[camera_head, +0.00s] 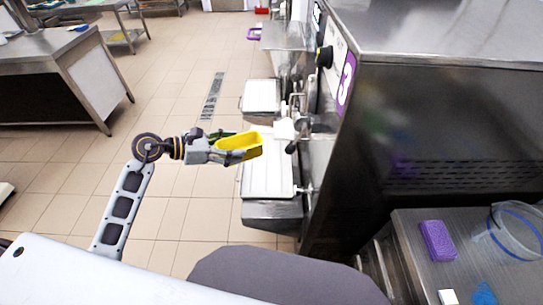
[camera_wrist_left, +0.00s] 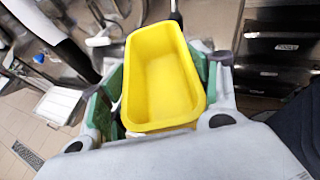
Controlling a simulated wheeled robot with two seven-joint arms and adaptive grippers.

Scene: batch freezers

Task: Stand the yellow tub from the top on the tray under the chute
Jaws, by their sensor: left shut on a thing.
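The yellow tub (camera_head: 240,146) is held in my left gripper (camera_head: 228,147), which reaches in from the left. In the left wrist view the tub (camera_wrist_left: 162,82) is empty, with its open side facing the camera, and green finger pads lie on both sides of it. The white ribbed tray (camera_head: 268,178) juts from the front of the machine. In the head view the tub appears over the far left part of the tray; its height above it is hard to judge. The chute (camera_head: 285,128) is a pale part on the machine front, just right of the tub. My right gripper is not seen.
The large steel machine (camera_head: 430,110) marked 3 fills the right. A second tray (camera_head: 262,95) stands farther back. A steel table (camera_head: 420,255) at lower right holds a purple sponge (camera_head: 437,240) and a clear container (camera_head: 515,232).

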